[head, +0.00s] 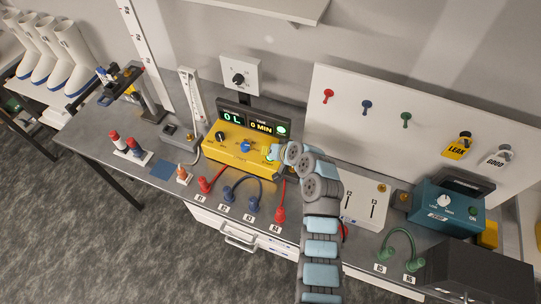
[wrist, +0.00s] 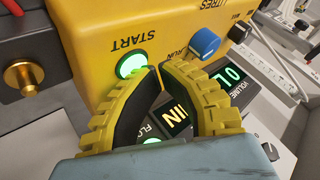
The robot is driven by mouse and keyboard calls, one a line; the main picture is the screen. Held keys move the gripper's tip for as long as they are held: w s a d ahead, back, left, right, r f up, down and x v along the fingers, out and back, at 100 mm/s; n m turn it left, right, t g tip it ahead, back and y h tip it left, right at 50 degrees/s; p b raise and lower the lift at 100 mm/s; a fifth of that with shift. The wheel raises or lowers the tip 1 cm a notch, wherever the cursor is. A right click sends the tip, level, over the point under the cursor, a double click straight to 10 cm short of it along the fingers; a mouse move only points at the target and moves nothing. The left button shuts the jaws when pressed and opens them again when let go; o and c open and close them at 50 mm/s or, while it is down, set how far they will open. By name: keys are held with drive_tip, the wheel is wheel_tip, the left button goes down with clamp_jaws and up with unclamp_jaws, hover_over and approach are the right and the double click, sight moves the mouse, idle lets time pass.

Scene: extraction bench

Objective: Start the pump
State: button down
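The yellow pump unit (head: 225,152) stands on the bench in the head view, with a black display (head: 238,119) behind it reading 0 L and 0 MIN. In the wrist view its START button (wrist: 131,65) glows green on the yellow face (wrist: 110,25), beside a blue run knob (wrist: 204,43). My gripper (wrist: 160,67) has its two yellow fingertips together, with nothing seen between them. The tips are right by the START button and overlap its edge in this view; I cannot tell whether they touch. In the head view my arm hides part of the pump's right end.
Red and blue hoses (head: 251,190) run along the bench front. A white panel (head: 362,199) and a teal unit (head: 447,208) stand to the right. A stand (head: 186,132) is left of the pump.

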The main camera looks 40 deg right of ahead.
drive_tip(key=shift+r+p, duration=0.3)
drive_tip(key=shift+r, duration=0.45)
drive_tip(key=shift+r, duration=0.1)
drive_tip(key=shift+r+p, duration=1.2)
drive_tip(key=shift+r, duration=1.25)
